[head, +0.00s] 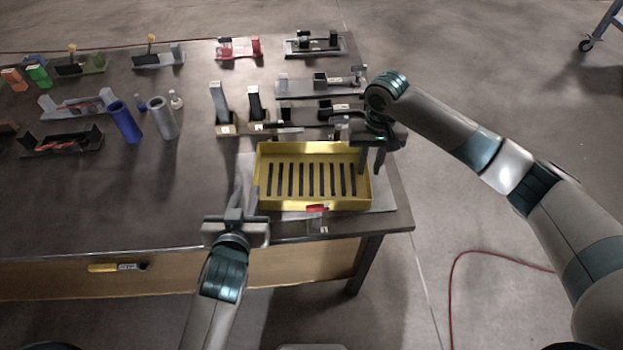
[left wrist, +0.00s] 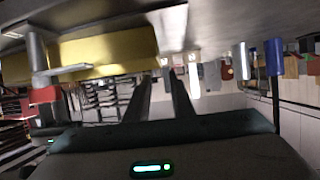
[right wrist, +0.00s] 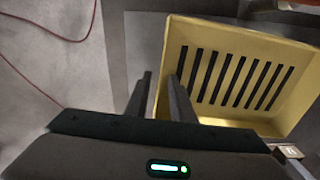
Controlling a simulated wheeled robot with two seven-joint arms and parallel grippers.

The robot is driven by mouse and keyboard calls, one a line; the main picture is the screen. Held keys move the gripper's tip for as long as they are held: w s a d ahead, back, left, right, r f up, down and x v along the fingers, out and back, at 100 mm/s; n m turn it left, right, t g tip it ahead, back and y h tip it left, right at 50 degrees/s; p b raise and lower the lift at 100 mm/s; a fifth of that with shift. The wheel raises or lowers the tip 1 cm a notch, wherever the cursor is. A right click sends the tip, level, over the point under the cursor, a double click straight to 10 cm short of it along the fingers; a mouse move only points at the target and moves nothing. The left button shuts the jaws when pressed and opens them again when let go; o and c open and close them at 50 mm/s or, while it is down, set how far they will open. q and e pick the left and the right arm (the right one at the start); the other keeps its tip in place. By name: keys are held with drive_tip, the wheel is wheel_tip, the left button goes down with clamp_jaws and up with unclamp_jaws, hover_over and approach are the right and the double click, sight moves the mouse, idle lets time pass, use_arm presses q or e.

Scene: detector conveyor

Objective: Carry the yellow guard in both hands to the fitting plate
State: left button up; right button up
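The yellow guard (head: 313,203), a shallow tray with dark slots in its floor, is at the table's front right corner, over a pale flat plate (head: 384,204). I cannot tell whether that is the fitting plate or whether they touch. My left gripper (head: 243,192) is open and empty just left of the guard. The left wrist view shows the guard (left wrist: 108,48) beside both fingers. My right gripper (head: 371,162) is open at the guard's right wall. In the right wrist view, its fingers (right wrist: 158,85) appear on either side of the guard's wall (right wrist: 166,50), with a gap.
A red part (head: 317,208) shows at the guard's front edge. Dark and grey fixtures (head: 318,87) stand behind the guard. A blue cylinder (head: 125,122) and a grey cylinder (head: 162,118) stand to the left. The front left tabletop is clear.

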wheel_tip(320, 180, up, 10)
drive_tip(key=shift+f, duration=0.15)
use_arm(q)
drive_tip(key=shift+s, duration=0.1)
use_arm(e)
drive_tip(key=shift+f, duration=0.1)
idle(0.6)
